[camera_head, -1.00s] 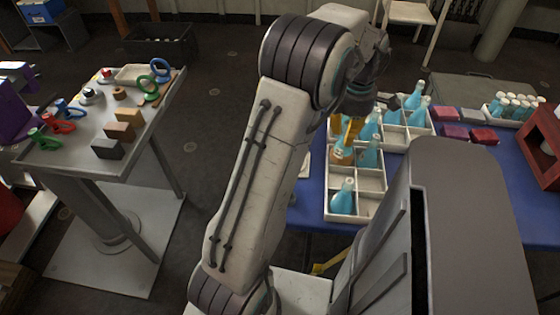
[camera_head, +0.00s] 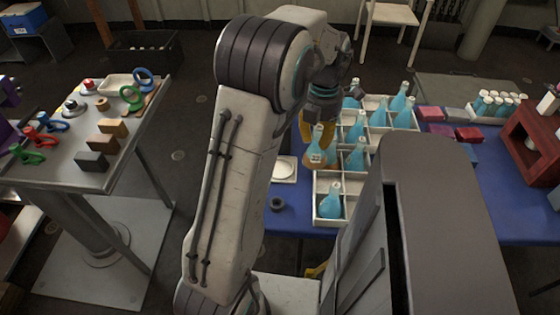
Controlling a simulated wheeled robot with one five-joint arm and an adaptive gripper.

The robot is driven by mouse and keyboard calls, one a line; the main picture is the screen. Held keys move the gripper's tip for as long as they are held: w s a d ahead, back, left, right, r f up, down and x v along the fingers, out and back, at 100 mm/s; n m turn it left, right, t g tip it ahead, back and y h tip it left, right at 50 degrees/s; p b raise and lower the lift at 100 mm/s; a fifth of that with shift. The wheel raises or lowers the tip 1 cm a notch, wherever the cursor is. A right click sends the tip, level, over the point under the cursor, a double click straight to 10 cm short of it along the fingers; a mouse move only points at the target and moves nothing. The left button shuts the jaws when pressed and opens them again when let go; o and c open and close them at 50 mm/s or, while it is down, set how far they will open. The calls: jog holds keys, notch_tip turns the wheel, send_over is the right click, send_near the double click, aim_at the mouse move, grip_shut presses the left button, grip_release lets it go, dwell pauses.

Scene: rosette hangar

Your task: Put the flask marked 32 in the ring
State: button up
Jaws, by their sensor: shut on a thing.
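My gripper (camera_head: 318,128), with yellow fingers, is shut on a flask (camera_head: 315,158) with an amber-brown lower part, held above the blue table at the left edge of the white divided crate (camera_head: 329,183). The flask is roughly upright; any number on it is too small to read. A small dark ring (camera_head: 277,204) lies on the blue table, left of the crate and nearer to me than the held flask. Several blue flasks stand in the crate's compartments, one (camera_head: 331,203) in the near compartment.
A white square dish (camera_head: 285,169) lies on the blue table (camera_head: 290,220) behind the ring. Red and grey blocks (camera_head: 468,134), a rack of vials (camera_head: 500,105) and a red box (camera_head: 535,140) stand at right. A grey table (camera_head: 75,160) with tools stands at left.

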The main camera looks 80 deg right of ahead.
jog(key=shift+w+d+f, duration=0.8)
jog(key=shift+w+f, duration=0.9)
jog(key=shift+f, duration=0.1)
jog(key=shift+w+d+f, duration=0.8)
jog(key=shift+w+f, duration=0.85)
jog(key=shift+f, duration=0.1)
jog(key=shift+w+d+f, duration=0.8)
jog(key=shift+w+f, duration=0.9)
jog(key=shift+f, duration=0.1)
jog(key=o, duration=0.9)
jog(key=shift+f, duration=0.1)
notch_tip(320, 180, up, 12)
jog(key=shift+r+p, duration=0.15)
jog(key=shift+p, duration=0.35)
